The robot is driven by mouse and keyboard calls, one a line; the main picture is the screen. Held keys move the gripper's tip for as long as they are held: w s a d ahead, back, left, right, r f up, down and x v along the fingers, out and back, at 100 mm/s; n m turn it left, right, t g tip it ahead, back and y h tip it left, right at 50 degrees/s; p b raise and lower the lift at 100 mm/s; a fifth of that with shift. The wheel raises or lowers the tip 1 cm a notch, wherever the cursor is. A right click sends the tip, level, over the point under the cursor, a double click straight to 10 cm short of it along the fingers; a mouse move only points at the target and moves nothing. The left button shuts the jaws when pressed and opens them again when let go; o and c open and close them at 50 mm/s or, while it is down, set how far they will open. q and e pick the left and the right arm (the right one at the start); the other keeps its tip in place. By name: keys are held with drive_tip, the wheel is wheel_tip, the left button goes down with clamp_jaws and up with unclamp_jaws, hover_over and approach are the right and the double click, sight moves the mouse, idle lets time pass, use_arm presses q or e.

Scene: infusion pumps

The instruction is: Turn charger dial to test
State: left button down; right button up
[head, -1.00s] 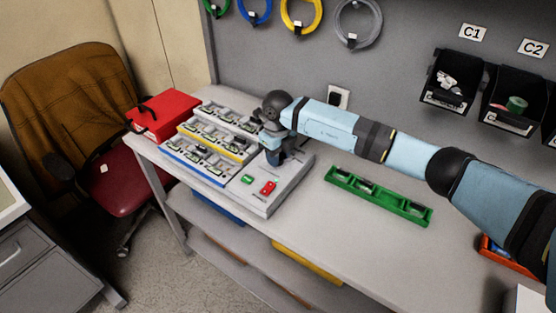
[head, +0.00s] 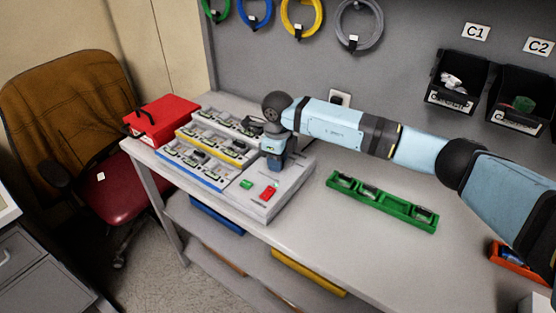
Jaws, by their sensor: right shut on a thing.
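The charger (head: 285,195) is a light grey box on the bench, with a green button (head: 246,184) and a red switch (head: 268,193) on its front part. Stepped rows of charging bays (head: 192,166) with blue and yellow edges stand at its left. My right gripper (head: 275,160) points down onto the charger's top, behind the two buttons. It is shut on the dial, which the gripper itself hides, so I cannot read the dial's position. My left gripper is not in view.
A red case (head: 158,119) stands at the bench's left end. A green tray (head: 384,203) with several small items lies right of the charger. Black bins (head: 455,84) hang on the back wall. A chair (head: 112,195) stands at the left. The bench front is clear.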

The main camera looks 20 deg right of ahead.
drive_tip(key=o, duration=0.9)
wheel_tip(320, 180, up, 14)
drive_tip(key=shift+f+b, duration=0.1)
drive_tip(key=shift+b, duration=0.4)
